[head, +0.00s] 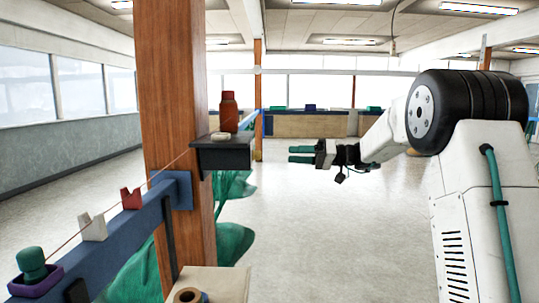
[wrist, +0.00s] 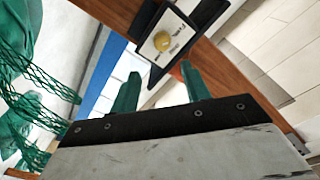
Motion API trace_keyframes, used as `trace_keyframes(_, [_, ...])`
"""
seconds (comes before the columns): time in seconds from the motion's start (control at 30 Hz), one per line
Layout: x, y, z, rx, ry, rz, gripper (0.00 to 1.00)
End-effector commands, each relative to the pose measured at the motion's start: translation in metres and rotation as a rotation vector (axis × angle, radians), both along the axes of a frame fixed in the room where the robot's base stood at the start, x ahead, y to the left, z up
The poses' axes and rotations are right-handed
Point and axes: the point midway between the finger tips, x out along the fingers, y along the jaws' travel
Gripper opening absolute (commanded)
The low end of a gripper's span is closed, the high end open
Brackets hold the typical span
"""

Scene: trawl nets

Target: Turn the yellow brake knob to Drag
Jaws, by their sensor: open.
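The yellow brake knob (wrist: 162,41) shows in the wrist view on a white label plate (wrist: 176,27) in a dark housing. The label has small print that I cannot read, so the knob's setting is unclear. My gripper (wrist: 160,82) has two green fingers, spread apart with nothing between them. The knob lies beyond the fingertips, near the line between them, and is not touched. In the head view my gripper (head: 290,154) points left in open air, right of the wooden post. I cannot make out the knob in the head view.
A wooden post (head: 176,100) carries a dark shelf (head: 226,154) with an orange bottle (head: 229,112). A blue rail (head: 125,232) with small fittings runs to the lower left. Green netting (head: 232,240) hangs behind the post. The floor (head: 330,235) right of the post is clear.

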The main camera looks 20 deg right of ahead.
Motion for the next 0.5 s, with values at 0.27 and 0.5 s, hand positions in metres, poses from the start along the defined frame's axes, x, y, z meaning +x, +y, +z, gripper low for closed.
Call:
trace_keyframes(0.27, [0.009, 0.042, 0.0, -0.012, -0.024, 0.024, 0.47])
trace_keyframes(0.5, [0.021, 0.076, 0.0, -0.012, -0.023, 0.022, 0.47])
